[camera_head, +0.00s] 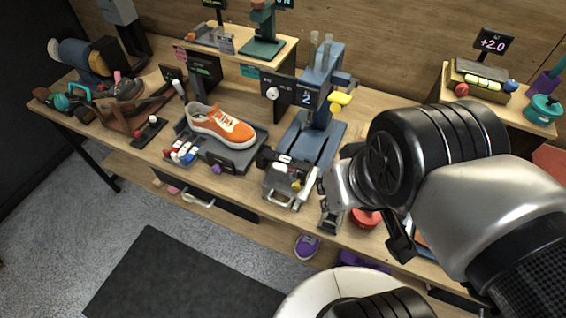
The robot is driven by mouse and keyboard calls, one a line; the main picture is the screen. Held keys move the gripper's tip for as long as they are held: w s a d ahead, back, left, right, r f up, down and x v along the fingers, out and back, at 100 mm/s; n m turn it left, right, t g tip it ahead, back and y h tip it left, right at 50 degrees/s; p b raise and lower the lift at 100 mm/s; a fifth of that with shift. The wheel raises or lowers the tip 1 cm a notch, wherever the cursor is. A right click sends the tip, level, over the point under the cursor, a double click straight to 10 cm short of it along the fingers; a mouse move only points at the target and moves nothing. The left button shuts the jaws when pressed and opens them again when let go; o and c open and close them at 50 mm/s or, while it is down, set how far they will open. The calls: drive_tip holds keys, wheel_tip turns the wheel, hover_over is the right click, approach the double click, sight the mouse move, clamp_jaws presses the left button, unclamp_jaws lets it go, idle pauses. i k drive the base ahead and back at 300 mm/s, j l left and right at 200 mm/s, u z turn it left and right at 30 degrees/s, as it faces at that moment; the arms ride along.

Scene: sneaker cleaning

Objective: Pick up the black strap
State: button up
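I cannot make out the black strap with certainty; it may be hidden behind my arm or too small to tell. My arm comes in from the right and covers the right-centre of the bench. My gripper (340,190) is over the front part of the bench, just right of a small grey device with a handle (290,182). Its fingers are mostly hidden by the wrist, so I cannot tell whether they are open or hold anything.
An orange sneaker (220,126) sits on a dark stand on the wooden bench (250,190). A blue press-like stand (318,110) rises left of my arm. A red round item (366,217) lies below my wrist. A dark mat (180,275) covers the floor in front.

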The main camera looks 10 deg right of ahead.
sight(269, 154)
drive_tip(key=i+j+z, duration=0.15)
drive_tip(key=j, duration=0.2)
drive_tip(key=i+j+z, duration=0.15)
drive_tip(key=j, duration=0.15)
drive_tip(key=i+j+z, duration=0.2)
drive_tip(key=j, duration=0.2)
drive_tip(key=j+z, duration=0.15)
drive_tip(key=j, duration=0.2)
